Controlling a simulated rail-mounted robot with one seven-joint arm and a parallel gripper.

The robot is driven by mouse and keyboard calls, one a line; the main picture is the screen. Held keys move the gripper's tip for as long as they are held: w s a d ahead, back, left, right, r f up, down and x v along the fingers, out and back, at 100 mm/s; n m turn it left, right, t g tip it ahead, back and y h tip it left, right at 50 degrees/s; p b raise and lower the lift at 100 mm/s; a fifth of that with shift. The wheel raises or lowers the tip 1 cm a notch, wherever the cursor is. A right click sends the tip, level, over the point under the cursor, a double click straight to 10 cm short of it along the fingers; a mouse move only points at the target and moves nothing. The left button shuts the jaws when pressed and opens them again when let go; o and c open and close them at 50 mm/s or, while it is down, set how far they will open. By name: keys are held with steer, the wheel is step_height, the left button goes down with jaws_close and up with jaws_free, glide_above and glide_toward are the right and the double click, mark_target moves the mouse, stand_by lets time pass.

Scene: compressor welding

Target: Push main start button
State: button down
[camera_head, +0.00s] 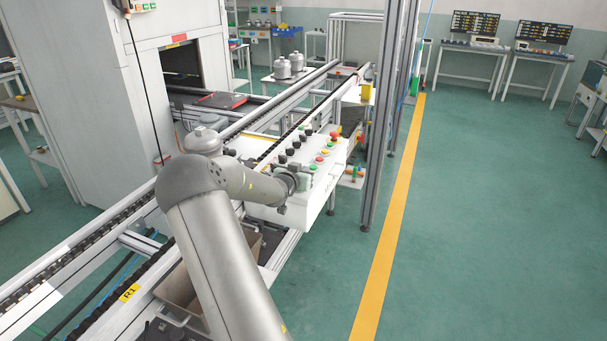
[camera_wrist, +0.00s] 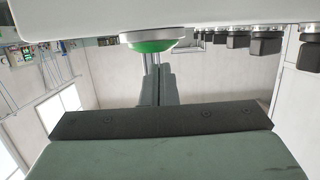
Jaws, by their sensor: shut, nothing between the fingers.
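The white control panel (camera_head: 323,189) carries several buttons and black knobs, with red, green and yellow buttons at its right part. In the wrist view a green button (camera_wrist: 150,43) in a pale ring stands out from the panel (camera_wrist: 200,12), which fills the top edge. My gripper (camera_wrist: 157,70) is shut and empty, its fingers just below the green button in that picture. I cannot tell whether the fingertips touch it. In the head view my wrist hangs over the panel's near left part and hides some of its buttons, and the fingertips cannot be made out.
Several black knobs (camera_wrist: 268,45) stick out along the panel to the right in the wrist view. A conveyor (camera_head: 285,110) runs beside the panel, with a grey compressor part (camera_head: 205,139) on it. A grey post (camera_head: 386,110) stands right of the panel. The green floor beyond is clear.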

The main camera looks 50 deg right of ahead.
steer(key=r+b+v, duration=0.1)
steer(key=r+v, duration=0.1)
steer(key=v, duration=0.8)
steer(key=shift+b, duration=0.3)
